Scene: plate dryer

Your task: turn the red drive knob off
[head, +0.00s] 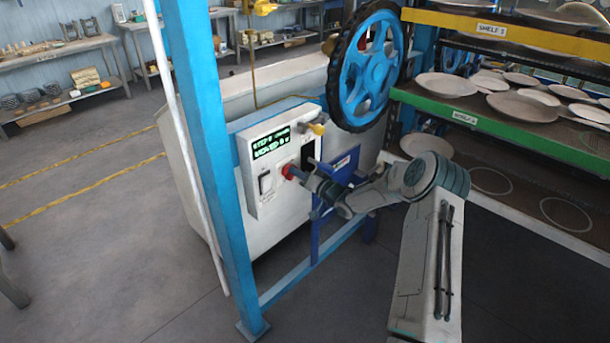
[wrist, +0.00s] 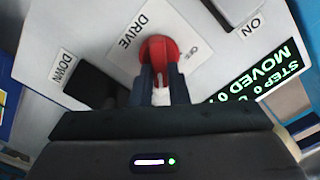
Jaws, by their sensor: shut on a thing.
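The red drive knob (wrist: 158,50) sits on a white plate marked DRIVE (wrist: 132,30) in the wrist view. An OFF label shows at the upper right of the knob. My gripper (wrist: 160,82) has its two dark fingers shut on the red knob, one on each side. A white mark on the knob shows between the fingers. In the head view the knob (head: 287,171) shows as a small red spot on the white control box (head: 262,208), with my gripper (head: 297,174) reaching it from the right. The fingertips are small there.
A green display (head: 271,143) is above the knob, with a switch (head: 265,184) to its left. A blue wheel (head: 368,70), a blue post (head: 207,130) and a plate rack (head: 500,122) stand around.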

